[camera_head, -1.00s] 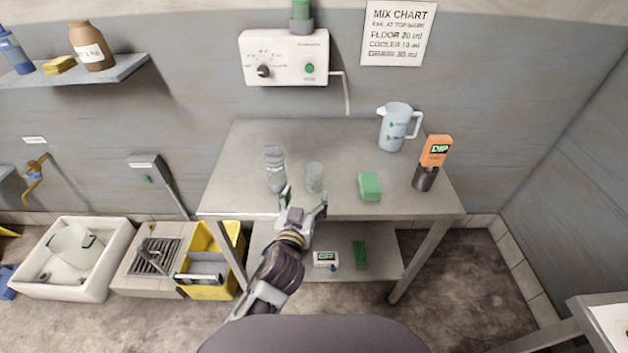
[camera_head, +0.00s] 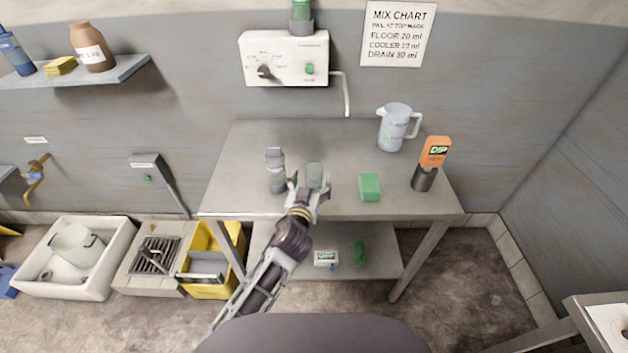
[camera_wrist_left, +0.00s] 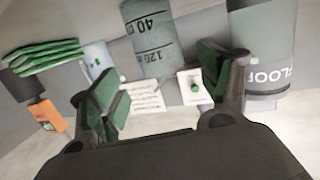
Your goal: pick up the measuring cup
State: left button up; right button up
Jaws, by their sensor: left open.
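The measuring cup (camera_head: 314,173) is a small clear grey-green cup standing on the steel table (camera_head: 340,140). In the left wrist view the cup (camera_wrist_left: 152,38) shows dark volume marks with 40 and 120. My left gripper (camera_head: 309,187) is open and empty at the table's front, its fingers just in front of the cup. In the left wrist view the cup appears beyond the gap between the open fingertips (camera_wrist_left: 165,80); I cannot tell whether they touch it. The gripper hides the cup's lower part in the head view. My right gripper is not in view.
A clear bottle (camera_head: 275,172) marked FLOOR in the wrist view stands close left of the cup. The table's middle back is clear.

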aim_at(316, 165)
pick_arm(q)
jog(key=shift+w, duration=0.3)
jog(key=shift+r+p+x, duration=0.15)
jog(key=shift+p+x, duration=0.15)
jog(key=shift+x, duration=0.4)
jog(key=shift+r+p+x, duration=0.15)
jog(key=shift+p+x, duration=0.1)
jog(key=shift+x, duration=1.6)
jog(key=c, duration=1)
jog(key=shift+r, duration=5)
